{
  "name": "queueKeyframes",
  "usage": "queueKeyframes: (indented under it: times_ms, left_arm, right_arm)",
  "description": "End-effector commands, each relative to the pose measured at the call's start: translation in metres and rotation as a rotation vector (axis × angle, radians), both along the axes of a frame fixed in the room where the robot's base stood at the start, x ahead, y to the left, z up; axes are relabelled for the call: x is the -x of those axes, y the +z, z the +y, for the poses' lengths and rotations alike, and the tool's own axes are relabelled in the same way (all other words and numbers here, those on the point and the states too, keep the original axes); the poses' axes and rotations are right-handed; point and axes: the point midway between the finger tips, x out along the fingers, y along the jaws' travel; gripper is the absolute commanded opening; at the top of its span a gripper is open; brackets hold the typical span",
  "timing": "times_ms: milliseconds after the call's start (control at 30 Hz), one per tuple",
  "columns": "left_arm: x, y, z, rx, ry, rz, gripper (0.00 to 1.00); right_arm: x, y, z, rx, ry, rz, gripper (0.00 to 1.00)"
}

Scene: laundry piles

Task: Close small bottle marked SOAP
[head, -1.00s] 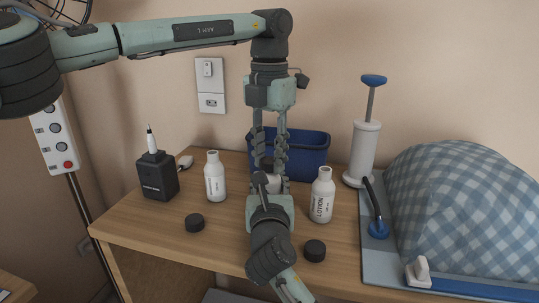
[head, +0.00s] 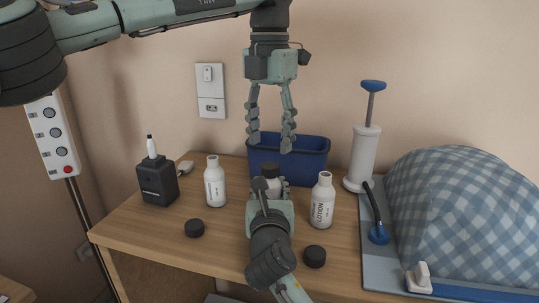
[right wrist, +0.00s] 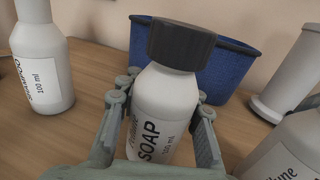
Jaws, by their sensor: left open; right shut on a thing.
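The small white bottle marked SOAP (right wrist: 160,110) stands upright between the fingers of my right gripper (right wrist: 164,97), which is shut on its body. A black cap (right wrist: 181,46) sits on the bottle's mouth; how tightly it is screwed I cannot tell. In the head view the SOAP bottle (head: 272,186) is partly hidden behind my right gripper, with its dark cap (head: 269,170) just above. My left gripper (head: 268,142) is open and empty, pointing down above the capped bottle and apart from it.
An uncapped white bottle (head: 215,184) stands left, a LOTION bottle (head: 322,203) right. Two loose black caps (head: 194,228) (head: 315,256) lie in front. A blue bin (head: 310,160) stands behind. A white pump (head: 362,158) and checked cloth pile (head: 460,215) are at right.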

Motion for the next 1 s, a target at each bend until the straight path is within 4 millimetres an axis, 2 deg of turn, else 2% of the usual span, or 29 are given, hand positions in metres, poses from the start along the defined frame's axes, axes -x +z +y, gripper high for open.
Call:
queueKeyframes:
  times_ms: [100, 300, 467, 733, 767, 1000]
  left_arm:
    - [0.000, 0.027, -0.001, 0.001, 0.001, -0.002, 0.53]
    - [0.000, 0.056, 0.000, -0.001, 0.000, -0.001, 0.53]
    - [0.000, 0.065, 0.000, -0.001, 0.000, 0.001, 0.53]
    - [0.000, 0.065, 0.000, -0.001, 0.000, 0.001, 0.53]
    - [0.000, 0.065, 0.000, -0.001, 0.000, 0.001, 0.53]
    - [0.000, 0.065, 0.000, -0.001, 0.000, 0.001, 0.53]
  right_arm:
    - [0.000, 0.000, 0.000, 0.000, 0.000, 0.000, 0.00]
    - [0.000, 0.000, 0.000, 0.000, 0.000, 0.000, 0.00]
    - [0.000, 0.000, 0.000, 0.000, 0.000, 0.000, 0.00]
    - [0.000, 0.000, 0.000, 0.000, 0.000, 0.000, 0.00]
    - [0.000, 0.000, 0.000, 0.000, 0.000, 0.000, 0.28]
    - [0.000, 0.000, 0.000, 0.000, 0.000, 0.000, 0.58]
